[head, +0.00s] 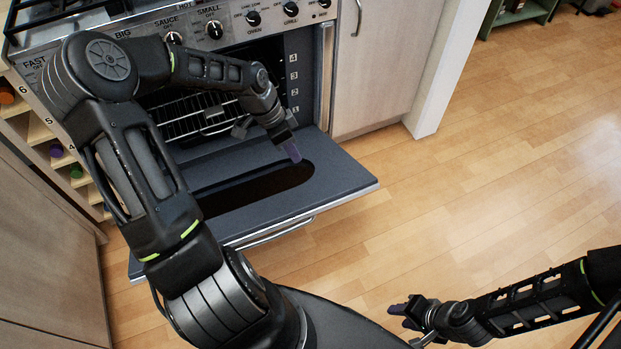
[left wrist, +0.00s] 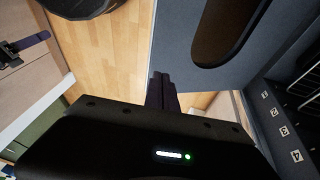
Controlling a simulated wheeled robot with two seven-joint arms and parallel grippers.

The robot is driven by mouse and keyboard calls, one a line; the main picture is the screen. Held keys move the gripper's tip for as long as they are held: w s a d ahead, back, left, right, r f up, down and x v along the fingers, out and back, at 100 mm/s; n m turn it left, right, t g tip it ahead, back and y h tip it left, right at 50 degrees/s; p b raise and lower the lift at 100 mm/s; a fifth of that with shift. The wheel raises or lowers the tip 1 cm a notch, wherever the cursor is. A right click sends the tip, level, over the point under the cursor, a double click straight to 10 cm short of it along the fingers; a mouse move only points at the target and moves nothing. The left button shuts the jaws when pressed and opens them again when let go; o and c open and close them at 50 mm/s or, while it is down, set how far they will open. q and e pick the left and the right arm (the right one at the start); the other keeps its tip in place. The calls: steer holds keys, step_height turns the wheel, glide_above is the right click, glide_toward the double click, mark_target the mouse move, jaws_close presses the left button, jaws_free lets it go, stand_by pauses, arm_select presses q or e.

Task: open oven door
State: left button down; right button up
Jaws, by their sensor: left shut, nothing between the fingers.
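The oven door (head: 345,178) is swung down and out from the range cooker, its inner face up and close to level. Its dark oval window (head: 270,186) shows, and the handle (head: 275,232) lies along the outer edge. My left gripper (head: 293,152) is shut and empty, at the inner face near the window's right end. I cannot tell whether it touches the door. In the left wrist view its closed fingers (left wrist: 161,90) show beside the door panel (left wrist: 185,72). My right gripper (head: 400,312) is away from the door at lower right; its finger gap is unclear.
The oven cavity with a wire rack (head: 195,118) is exposed. Control knobs (head: 214,29) line the panel above. A pale cabinet (head: 385,65) stands to the right, a bottle rack (head: 45,130) to the left. The wooden floor (head: 480,170) at right is clear.

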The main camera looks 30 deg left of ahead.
arm_select(q)
steer(key=shift+f, duration=0.15)
steer(key=b, duration=0.3)
glide_above(310, 200)
steer(key=shift+f, duration=6.45)
steer(key=shift+d, duration=0.1)
steer(key=s+d+f+b, duration=0.3)
steer(key=d+f+b, duration=0.1)
steer(key=f+b, duration=0.3)
steer(key=shift+x, duration=1.2)
steer(key=shift+s, duration=0.2)
